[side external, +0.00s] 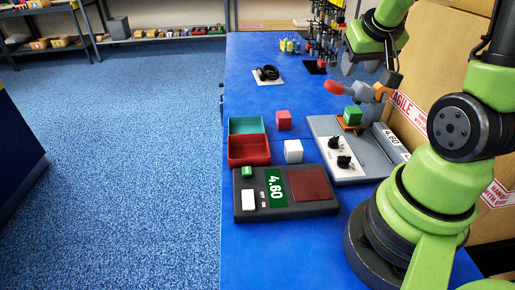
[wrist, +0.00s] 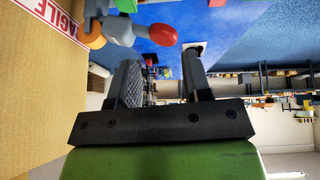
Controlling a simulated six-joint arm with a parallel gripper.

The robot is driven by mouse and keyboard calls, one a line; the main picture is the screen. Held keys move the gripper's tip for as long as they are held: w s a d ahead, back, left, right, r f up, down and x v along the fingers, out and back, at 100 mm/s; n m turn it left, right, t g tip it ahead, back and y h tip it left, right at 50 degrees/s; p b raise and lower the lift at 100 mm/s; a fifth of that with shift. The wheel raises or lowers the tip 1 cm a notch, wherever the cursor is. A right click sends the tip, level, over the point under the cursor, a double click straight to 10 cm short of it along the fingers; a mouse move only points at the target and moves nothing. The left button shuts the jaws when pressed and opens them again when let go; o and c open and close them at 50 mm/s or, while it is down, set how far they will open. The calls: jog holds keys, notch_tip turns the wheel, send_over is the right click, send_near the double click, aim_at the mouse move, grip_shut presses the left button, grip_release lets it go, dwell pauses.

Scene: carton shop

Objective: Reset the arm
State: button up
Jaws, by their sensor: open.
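My gripper (side external: 360,65) is open and empty in the side external view, raised above the back right part of the blue table (side external: 255,85). In the wrist view its two dark fingers (wrist: 162,62) stand well apart with nothing held between them. A grey and orange device with a red-tipped handle (side external: 336,88) is just below and in front of my gripper. Its red tip also shows in the wrist view (wrist: 163,36), beyond the fingers.
A scale (side external: 243,215) reading 4.60 sits in front. Near it are a teal bin (side external: 246,124), a red bin (side external: 248,150), a red cube (side external: 284,120) and a white cube (side external: 293,151). A green cube (side external: 352,115) sits by a knob panel (side external: 325,130). Large cartons (side external: 425,75) stand at right.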

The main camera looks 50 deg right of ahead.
jog(key=s+a+r+n+t+y, duration=0.1)
jog(key=a+r+y, duration=0.1)
jog(key=a, duration=0.5)
jog(key=s+a+r+n+t+y, duration=0.1)
jog(key=s+a+r+y, duration=0.1)
jog(key=a+r, duration=0.2)
jog(key=s+a+r+n+t+y, duration=0.1)
jog(key=s+a+r+n+y, duration=0.1)
jog(key=a, duration=0.7)
jog(key=shift+s+a+r, duration=0.25)
jog(key=shift+a+r, duration=0.15)
jog(key=shift+r, duration=0.3)
